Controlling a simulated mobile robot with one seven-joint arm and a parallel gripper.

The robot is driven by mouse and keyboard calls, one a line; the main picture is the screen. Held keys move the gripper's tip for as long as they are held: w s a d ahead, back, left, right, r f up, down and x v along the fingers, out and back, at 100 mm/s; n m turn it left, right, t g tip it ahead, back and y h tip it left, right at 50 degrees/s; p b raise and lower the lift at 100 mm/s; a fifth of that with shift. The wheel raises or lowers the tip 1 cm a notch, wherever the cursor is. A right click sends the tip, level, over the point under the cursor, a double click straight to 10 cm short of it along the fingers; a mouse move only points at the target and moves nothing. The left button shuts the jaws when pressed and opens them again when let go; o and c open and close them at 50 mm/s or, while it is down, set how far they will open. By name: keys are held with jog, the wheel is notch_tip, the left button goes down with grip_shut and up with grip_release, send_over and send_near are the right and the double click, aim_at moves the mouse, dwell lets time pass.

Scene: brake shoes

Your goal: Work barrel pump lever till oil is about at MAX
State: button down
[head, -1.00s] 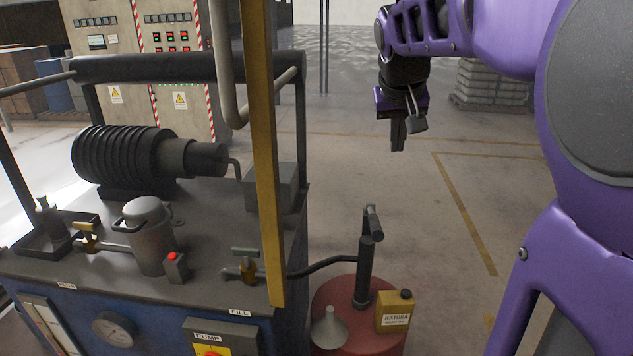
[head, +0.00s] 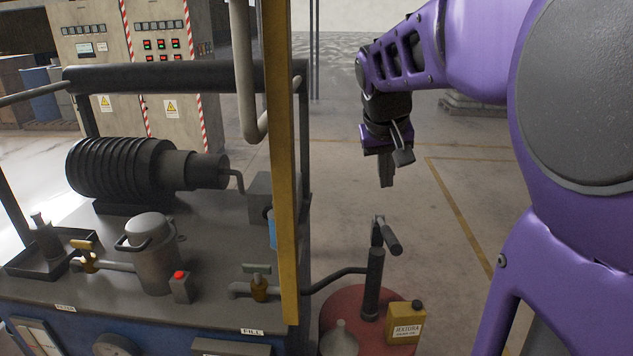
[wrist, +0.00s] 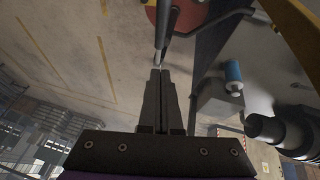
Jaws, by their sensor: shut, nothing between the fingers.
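The barrel pump stands on a red barrel (head: 345,308) at the lower middle of the head view. Its upright dark pump body (head: 373,285) has a lever with a dark grip (head: 391,239) at the top. My gripper (head: 387,184) is shut and empty, pointing down above the lever and apart from it in the head view. In the wrist view the shut fingers (wrist: 160,72) point toward the pump, which shows just past their tips. The barrel (wrist: 180,14) is at the top there. I see no oil level or MAX mark.
The machine bench (head: 215,215) with valves and a pot (head: 150,255) fills the left. A yellow post (head: 281,150) rises at its right edge. A yellow oil can (head: 406,322) and a grey funnel (head: 339,340) sit on the barrel. Floor beyond is clear.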

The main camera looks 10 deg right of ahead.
send_over(388, 233)
jog(key=a, duration=0.1)
notch_tip(388, 233, down, 8)
jog(key=f, duration=0.3)
jog(key=shift+s+b, duration=0.35)
jog(key=shift+s, duration=0.05)
jog(key=shift+s+d+f, duration=0.1)
jog(key=shift+s+f, duration=0.05)
jog(key=shift+f, duration=0.35)
jog(key=shift+f+b, duration=0.25)
jog(key=shift+b, duration=0.05)
